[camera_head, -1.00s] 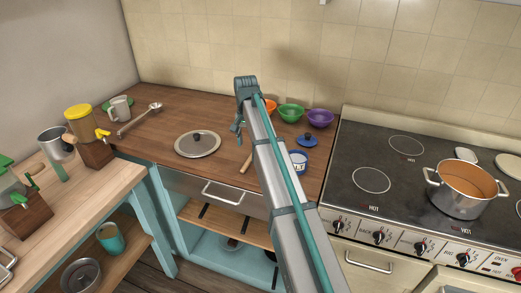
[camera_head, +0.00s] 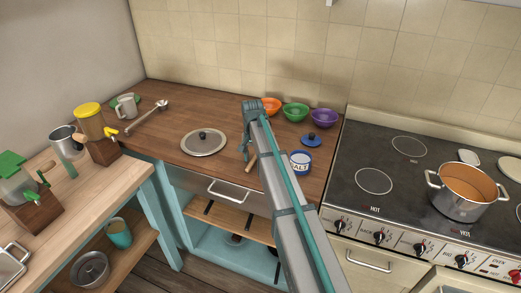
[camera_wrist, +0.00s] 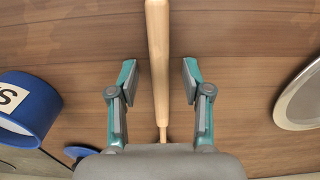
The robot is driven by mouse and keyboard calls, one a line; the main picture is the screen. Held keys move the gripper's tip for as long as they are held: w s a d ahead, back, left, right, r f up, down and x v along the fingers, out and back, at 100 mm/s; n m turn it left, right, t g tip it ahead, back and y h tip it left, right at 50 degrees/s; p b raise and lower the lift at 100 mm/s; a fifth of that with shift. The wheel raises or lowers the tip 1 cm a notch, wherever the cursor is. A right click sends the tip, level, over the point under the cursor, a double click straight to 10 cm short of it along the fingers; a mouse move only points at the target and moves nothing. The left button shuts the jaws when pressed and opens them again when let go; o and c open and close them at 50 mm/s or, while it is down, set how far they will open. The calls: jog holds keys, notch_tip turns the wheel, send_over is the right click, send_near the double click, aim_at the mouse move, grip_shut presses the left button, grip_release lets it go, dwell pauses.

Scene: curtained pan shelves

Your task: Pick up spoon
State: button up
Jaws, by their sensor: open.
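A light wooden handle, seemingly the spoon's, lies on the brown counter. In the wrist view the handle (camera_wrist: 158,60) runs lengthwise between the two fingers; its far end leaves the top edge, so no spoon bowl shows. My gripper (camera_wrist: 159,80) is open, with a finger on each side of the handle and a visible gap on both sides. In the head view a short piece of the handle (camera_head: 251,162) shows beside my arm, which hides the rest. My gripper (camera_head: 246,150) is low over the counter there, partly hidden.
A blue-and-white salt pot (camera_head: 300,163) stands right of my arm, near a blue lid (camera_head: 311,140). A round metal lid (camera_head: 204,143) lies to the left. Orange, green and purple bowls (camera_head: 296,112) line the back. A ladle (camera_head: 147,117) lies at the far left.

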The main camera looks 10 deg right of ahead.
grip_shut()
jog(key=shift+r, duration=0.15)
jog(key=shift+r+b, duration=0.3)
jog(key=shift+r, duration=0.25)
jog(key=s+r+b, duration=0.5)
jog(key=s+r, duration=0.6)
jog(key=s, duration=0.3)
jog(key=shift+r, duration=0.35)
